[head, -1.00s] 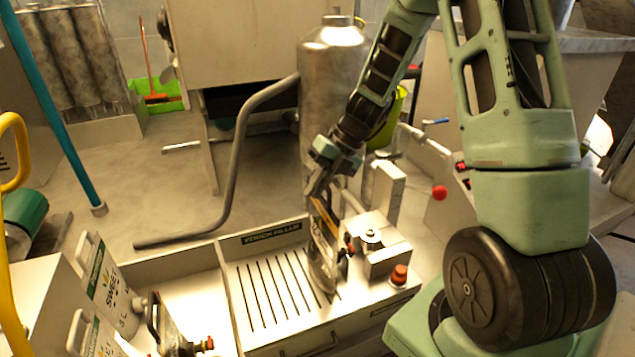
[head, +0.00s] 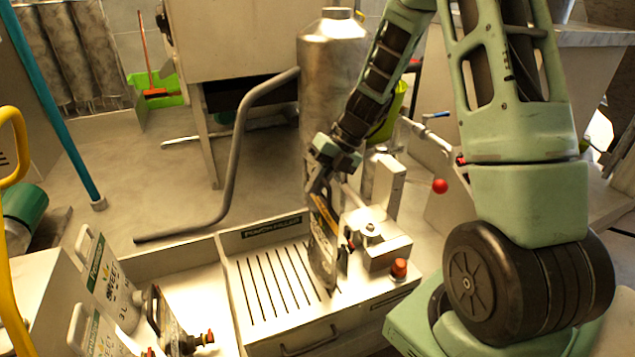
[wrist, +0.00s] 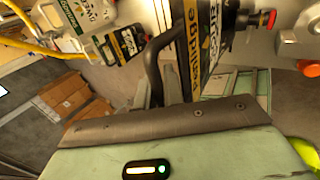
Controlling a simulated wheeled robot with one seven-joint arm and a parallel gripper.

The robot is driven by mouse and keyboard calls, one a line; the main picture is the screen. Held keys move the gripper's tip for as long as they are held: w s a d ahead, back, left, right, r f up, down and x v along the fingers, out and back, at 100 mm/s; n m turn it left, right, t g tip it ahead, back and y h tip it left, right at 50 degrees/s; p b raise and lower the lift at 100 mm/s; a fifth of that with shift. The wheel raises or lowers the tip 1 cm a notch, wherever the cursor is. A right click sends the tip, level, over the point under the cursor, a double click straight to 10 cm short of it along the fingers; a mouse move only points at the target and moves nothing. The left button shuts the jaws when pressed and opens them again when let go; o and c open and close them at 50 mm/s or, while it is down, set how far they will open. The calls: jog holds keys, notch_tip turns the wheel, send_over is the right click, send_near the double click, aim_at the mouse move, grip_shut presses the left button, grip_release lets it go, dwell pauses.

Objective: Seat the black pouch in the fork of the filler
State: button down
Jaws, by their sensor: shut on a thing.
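The black pouch (head: 323,254) hangs from my gripper (head: 318,185) upright over the right part of the slotted tray of the filler (head: 262,283). Its lower end is at or close to the slats; I cannot tell if it touches. In the wrist view my gripper (wrist: 160,95) is shut on the dark handle of the pouch (wrist: 200,45), whose printed side faces right. The filler's metal block (head: 383,247) with a knob stands just right of the pouch. The fork is hidden or too small to make out, so I cannot tell whether the pouch's spout is in it.
A bin left of the filler holds another black pouch (head: 170,320). White jugs (head: 105,290) stand at the far left. A red button (head: 399,268) sits on the filler's right side. A grey bent pipe (head: 235,160) rises behind the tray. The tray's left slats are clear.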

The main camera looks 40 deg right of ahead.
jog(key=shift+f, duration=0.3)
jog(key=c, duration=1.4)
grip_release()
jog(key=shift+c, duration=0.2)
jog(key=b+v, duration=0.2)
jog(key=v, duration=1.5)
jog(key=shift+r+b, duration=0.2)
jog(key=shift+b, duration=0.15)
jog(key=shift+s, duration=0.1)
